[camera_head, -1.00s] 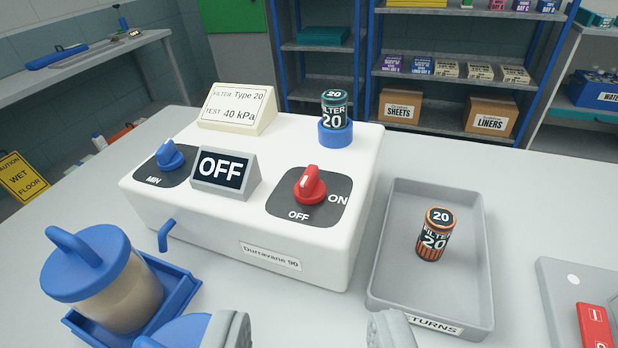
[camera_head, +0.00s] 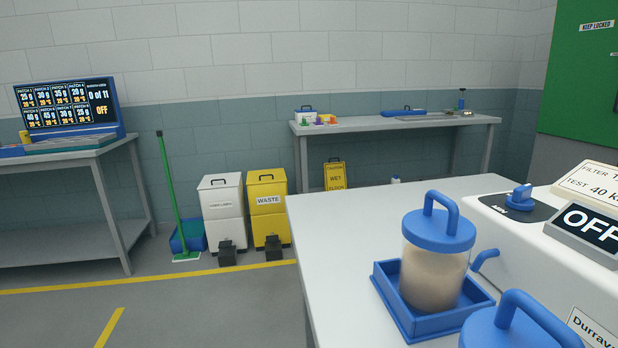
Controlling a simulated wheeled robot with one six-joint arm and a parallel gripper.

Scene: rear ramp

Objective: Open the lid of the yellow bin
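The yellow bin (camera_head: 267,222) stands on the floor against the far wall, left of the near table. It carries a white WASTE label. Its lid (camera_head: 266,186) is down, with a dark handle on top. A black pedal (camera_head: 274,249) sits at its front foot. The bin is some way off, and its right side is close to the near table's left corner. My gripper is not in view, so its state and hold are hidden.
A white bin (camera_head: 222,212) with its own pedal stands just left. A green mop (camera_head: 168,190) and blue bucket are further left. The near table (camera_head: 350,235) bears a lidded jar (camera_head: 435,268) and a white machine (camera_head: 520,262). Floor at front left is clear.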

